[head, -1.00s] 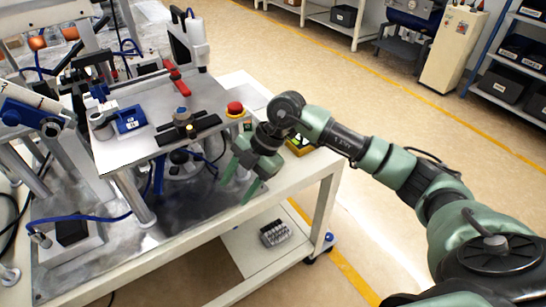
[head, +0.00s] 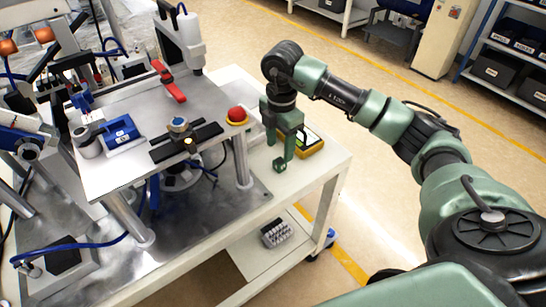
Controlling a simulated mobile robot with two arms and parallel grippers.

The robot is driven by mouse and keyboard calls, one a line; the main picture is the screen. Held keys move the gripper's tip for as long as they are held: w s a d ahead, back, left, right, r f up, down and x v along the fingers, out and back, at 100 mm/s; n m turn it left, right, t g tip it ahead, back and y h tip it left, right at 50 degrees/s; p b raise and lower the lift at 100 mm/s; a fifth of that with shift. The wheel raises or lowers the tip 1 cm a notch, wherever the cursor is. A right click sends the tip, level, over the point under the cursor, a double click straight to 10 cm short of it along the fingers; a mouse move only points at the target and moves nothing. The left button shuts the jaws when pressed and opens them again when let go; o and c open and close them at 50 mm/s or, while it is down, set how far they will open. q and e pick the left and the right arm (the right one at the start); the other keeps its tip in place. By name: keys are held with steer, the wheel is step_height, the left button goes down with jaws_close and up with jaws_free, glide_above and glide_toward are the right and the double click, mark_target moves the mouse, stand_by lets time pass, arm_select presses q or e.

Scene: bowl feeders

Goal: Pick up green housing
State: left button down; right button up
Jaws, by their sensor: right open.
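My right gripper (head: 284,150) is green and open, with its fingers pointing down over the white table's right end. It is seen nearly edge-on, and I see nothing held between its fingers. My left gripper is not in view.
A yellow device with a dark face (head: 311,143) lies just right of my right gripper on the white table (head: 305,172). A grey multi-slot piece (head: 277,233) lies on the lower shelf.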

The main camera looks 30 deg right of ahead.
mark_target(280, 161)
steer(key=shift+w+d+f, duration=0.15)
steer(key=shift+f, duration=0.2)
steer(key=f, duration=0.4)
steer(key=f+p, duration=0.1)
steer(key=f, duration=0.1)
steer(key=shift+w+d+f, duration=0.1)
steer(key=shift+w+d, duration=0.1)
steer(key=shift+w, duration=0.05)
steer(key=shift+f, duration=0.3)
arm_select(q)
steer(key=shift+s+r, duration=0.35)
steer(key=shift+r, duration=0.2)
arm_select(e)
jaws_close()
